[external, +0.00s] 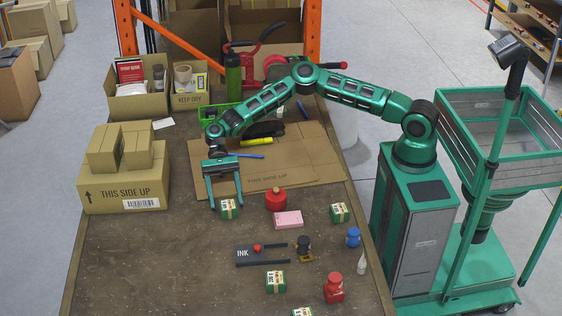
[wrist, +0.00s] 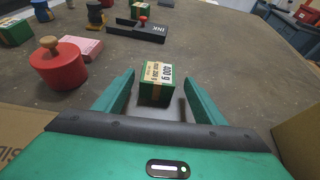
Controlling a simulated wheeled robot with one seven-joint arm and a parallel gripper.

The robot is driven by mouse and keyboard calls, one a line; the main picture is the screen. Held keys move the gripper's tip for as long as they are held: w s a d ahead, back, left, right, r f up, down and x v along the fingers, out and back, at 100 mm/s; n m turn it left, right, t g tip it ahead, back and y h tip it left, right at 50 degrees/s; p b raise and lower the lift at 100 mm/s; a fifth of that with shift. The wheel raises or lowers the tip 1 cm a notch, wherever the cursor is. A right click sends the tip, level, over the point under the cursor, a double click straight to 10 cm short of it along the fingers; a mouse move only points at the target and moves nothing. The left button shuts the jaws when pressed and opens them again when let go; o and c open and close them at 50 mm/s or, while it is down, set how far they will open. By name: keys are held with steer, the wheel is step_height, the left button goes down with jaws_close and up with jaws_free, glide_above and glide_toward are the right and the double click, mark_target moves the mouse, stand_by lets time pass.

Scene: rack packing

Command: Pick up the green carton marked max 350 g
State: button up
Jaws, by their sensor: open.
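A green carton with a cream label (external: 229,208) stands on the brown table; in the wrist view this carton (wrist: 155,82) lies between and just ahead of the fingers. Its label shows a large print that seems to read 400 g; a smaller line beside it is hard to read. My gripper (external: 225,202) is open and empty, pointing down at the table, with its fingers (wrist: 158,76) either side of the carton, no contact visible. Similar green cartons stand at the right (external: 340,212), nearer the front (external: 275,282) and at the bottom edge (external: 302,312); their marks are unreadable.
A red lidded pot (external: 276,201) and a pink box (external: 288,220) stand right of the carton. An INK pad (external: 258,255), a black stamp (external: 304,243) and a red bottle (external: 333,289) are nearer the front. Flat cardboard (external: 285,178) lies behind; stacked boxes (external: 125,190) stand left.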

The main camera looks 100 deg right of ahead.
mark_target(228, 205)
steer(key=shift+x, duration=1.75)
steer(key=c, duration=1.5)
steer(key=shift+o, duration=0.2)
